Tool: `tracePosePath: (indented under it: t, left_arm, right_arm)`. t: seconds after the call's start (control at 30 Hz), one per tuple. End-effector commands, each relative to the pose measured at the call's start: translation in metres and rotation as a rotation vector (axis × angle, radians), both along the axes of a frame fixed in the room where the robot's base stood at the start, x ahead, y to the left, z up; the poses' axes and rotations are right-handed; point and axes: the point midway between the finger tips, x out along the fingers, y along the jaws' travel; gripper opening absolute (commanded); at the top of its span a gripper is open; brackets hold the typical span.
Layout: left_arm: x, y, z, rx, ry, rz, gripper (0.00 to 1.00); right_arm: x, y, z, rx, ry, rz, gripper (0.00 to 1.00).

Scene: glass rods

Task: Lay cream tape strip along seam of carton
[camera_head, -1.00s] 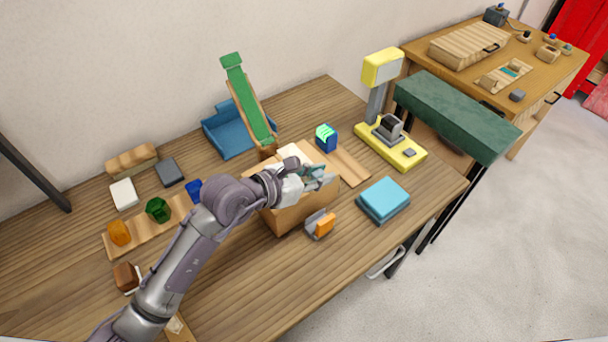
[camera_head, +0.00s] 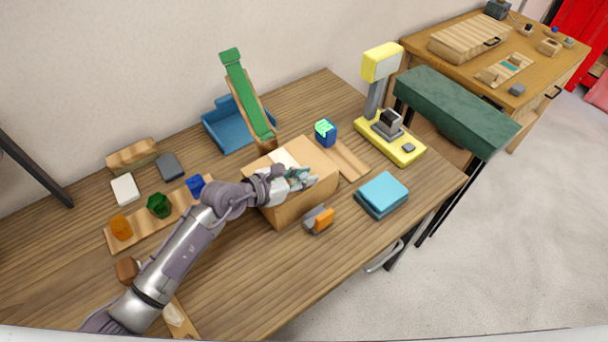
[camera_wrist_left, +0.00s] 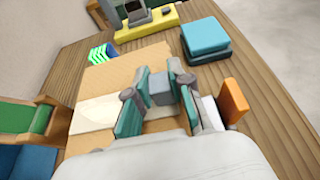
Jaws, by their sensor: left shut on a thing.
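The brown carton (camera_head: 292,207) stands on the bench below my left gripper (camera_head: 301,179). A pale cream strip (camera_head: 285,158) lies flat on the carton's top, partly hidden by the gripper. It also shows in the left wrist view (camera_wrist_left: 92,113), left of the fingers. My left gripper (camera_wrist_left: 160,91) is shut on a small grey-blue block (camera_wrist_left: 160,86), held between its teal pads low over the carton top. Whether the block touches the carton cannot be told. My right gripper is not in view.
A grey and orange dispenser-like object (camera_head: 319,220) stands by the carton's front. A blue block stack (camera_head: 382,193) and a yellow device (camera_head: 392,148) stand to the right. A green-topped ramp (camera_head: 247,97) rises behind.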

Motion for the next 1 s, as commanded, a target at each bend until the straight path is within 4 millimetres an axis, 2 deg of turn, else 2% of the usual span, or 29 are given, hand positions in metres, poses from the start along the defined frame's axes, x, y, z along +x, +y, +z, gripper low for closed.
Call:
tracePosePath:
  t: [0.03,0.07,0.2,0.57,0.77,1.0]
  left_arm:
    - [0.000,0.000,-0.003,0.001,0.001,0.000,0.06]
    - [0.000,0.000,-0.002,0.001,0.001,0.000,0.24]
    - [0.000,0.000,-0.002,0.001,0.001,0.000,0.46]
    - [0.000,0.001,0.003,0.001,-0.001,0.000,0.46]
    - [-0.018,0.025,0.011,0.004,-0.002,-0.001,0.46]
    - [-0.046,0.064,0.030,0.004,-0.001,0.000,0.46]
  right_arm:
    - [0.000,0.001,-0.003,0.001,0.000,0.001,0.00]
    - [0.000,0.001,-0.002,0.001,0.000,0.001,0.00]
    - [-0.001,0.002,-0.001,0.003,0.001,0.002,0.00]
    - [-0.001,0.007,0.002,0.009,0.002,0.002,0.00]
    - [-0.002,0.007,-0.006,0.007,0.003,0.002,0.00]
    - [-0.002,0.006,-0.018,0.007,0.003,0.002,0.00]
